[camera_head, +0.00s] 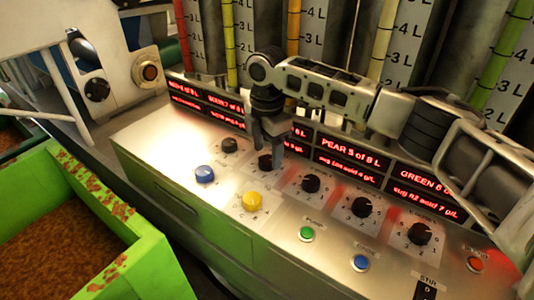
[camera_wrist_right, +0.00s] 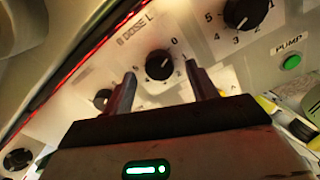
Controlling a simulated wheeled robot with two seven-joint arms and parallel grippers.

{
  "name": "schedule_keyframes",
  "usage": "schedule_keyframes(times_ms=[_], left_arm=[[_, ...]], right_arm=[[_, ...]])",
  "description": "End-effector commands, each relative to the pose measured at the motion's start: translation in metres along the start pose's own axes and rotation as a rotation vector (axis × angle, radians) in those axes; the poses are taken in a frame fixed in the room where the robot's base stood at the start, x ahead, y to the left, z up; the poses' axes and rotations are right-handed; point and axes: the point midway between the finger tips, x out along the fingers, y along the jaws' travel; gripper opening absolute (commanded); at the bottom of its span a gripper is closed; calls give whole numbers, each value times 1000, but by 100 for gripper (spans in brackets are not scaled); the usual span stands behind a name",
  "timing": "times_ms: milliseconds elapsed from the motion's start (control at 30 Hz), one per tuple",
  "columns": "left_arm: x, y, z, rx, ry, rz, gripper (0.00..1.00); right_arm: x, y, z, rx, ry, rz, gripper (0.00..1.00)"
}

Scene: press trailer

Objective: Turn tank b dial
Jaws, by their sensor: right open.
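The tank b dial (camera_wrist_right: 160,65) is a black knob on a white scale plate, with a label that seems to read "B DOSE L". In the head view it is the second black dial (camera_head: 265,161) from the left, partly covered by my right gripper (camera_head: 268,138). In the wrist view my right gripper (camera_wrist_right: 161,70) is open, its two fingers on either side of the dial in the picture. I cannot tell whether a finger touches it. My left gripper is not in view.
Neighbouring black dials (camera_head: 230,145) (camera_head: 311,183) sit close on both sides. Blue (camera_head: 205,174), yellow (camera_head: 252,201) and green (camera_head: 306,233) buttons lie in front. Red displays (camera_head: 350,155) and tank gauges stand behind. A green bin (camera_head: 160,262) is at lower left.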

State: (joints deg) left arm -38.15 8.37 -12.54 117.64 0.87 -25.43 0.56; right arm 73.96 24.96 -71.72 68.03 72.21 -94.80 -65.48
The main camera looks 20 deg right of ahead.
Motion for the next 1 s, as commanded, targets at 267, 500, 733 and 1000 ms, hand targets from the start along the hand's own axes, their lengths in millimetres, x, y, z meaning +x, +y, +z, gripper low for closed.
schedule_keyframes(times_ms=[267,500,733,1000], left_arm=[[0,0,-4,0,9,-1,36],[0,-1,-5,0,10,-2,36],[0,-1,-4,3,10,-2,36],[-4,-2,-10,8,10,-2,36]], right_arm=[[19,0,0,0,0,0,58],[20,0,0,0,0,0,58],[19,0,0,0,1,0,13],[17,0,-1,29,2,-2,13]])
